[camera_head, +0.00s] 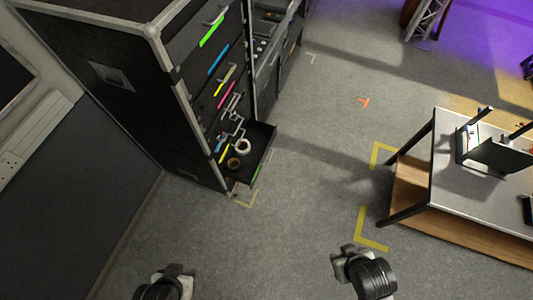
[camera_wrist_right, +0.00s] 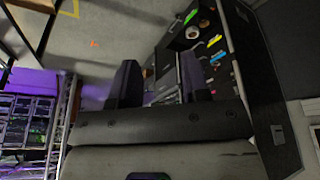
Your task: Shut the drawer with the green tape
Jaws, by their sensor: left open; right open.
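A black flight-case cabinet (camera_head: 130,90) stands at the left with a column of drawers. Its low drawer (camera_head: 265,140) is pulled out, with a green strip (camera_head: 257,170) on its front edge and a white roll (camera_head: 243,146) and a brown roll (camera_head: 233,163) inside. The top drawer, which looks shut, also bears a green tape strip (camera_head: 212,30). My left gripper (camera_head: 178,271) and right gripper (camera_head: 347,254) are open and empty at the bottom of the head view, apart from the drawer. The right wrist view shows the right fingers (camera_wrist_right: 160,85) spread, with the open drawer (camera_wrist_right: 178,38) beyond.
Other drawers carry blue (camera_head: 218,58), yellow and pink strips. A table (camera_head: 475,185) with a lower wooden shelf stands at the right, bearing a dark open box. Yellow corner marks (camera_head: 370,238) lie on the floor. The floor between cabinet and table is clear.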

